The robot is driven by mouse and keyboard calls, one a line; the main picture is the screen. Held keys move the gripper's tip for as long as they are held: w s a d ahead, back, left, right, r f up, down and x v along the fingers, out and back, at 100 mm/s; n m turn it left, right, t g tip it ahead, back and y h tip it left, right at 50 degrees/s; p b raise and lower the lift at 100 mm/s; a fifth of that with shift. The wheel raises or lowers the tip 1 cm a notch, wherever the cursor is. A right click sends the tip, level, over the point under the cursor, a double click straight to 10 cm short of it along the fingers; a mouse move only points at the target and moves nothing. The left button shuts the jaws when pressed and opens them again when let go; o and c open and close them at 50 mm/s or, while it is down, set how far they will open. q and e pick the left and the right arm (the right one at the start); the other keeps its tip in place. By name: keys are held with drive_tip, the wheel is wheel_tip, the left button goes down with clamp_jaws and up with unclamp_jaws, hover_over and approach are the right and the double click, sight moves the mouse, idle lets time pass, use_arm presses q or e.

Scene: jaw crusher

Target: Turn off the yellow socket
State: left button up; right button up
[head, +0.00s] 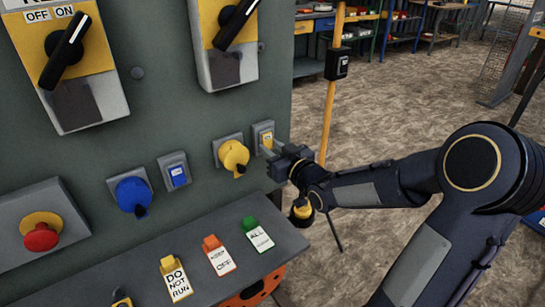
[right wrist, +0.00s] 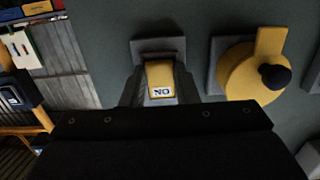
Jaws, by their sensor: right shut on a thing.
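The yellow socket (head: 233,157) is a round yellow fitting on a grey plate on the green panel. The fingers hide the switch's lower part in the head view. My left gripper is not in view.
A blue socket (head: 133,194) with a blue switch (head: 177,174) and a red stop button (head: 41,235) are further left. Two black rotary handles (head: 66,50) (head: 235,25) are above. A ledge (head: 195,260) with labelled tags juts out below. A yellow post (head: 327,120) stands behind my right gripper.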

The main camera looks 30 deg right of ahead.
drive_tip(key=shift+c, duration=0.2)
drive_tip(key=o, duration=1)
drive_tip(key=s, duration=0.7)
drive_tip(key=shift+s+d+r+p, duration=0.25)
drive_tip(key=shift+s+d+p, duration=0.05)
drive_tip(key=shift+s+p, duration=0.15)
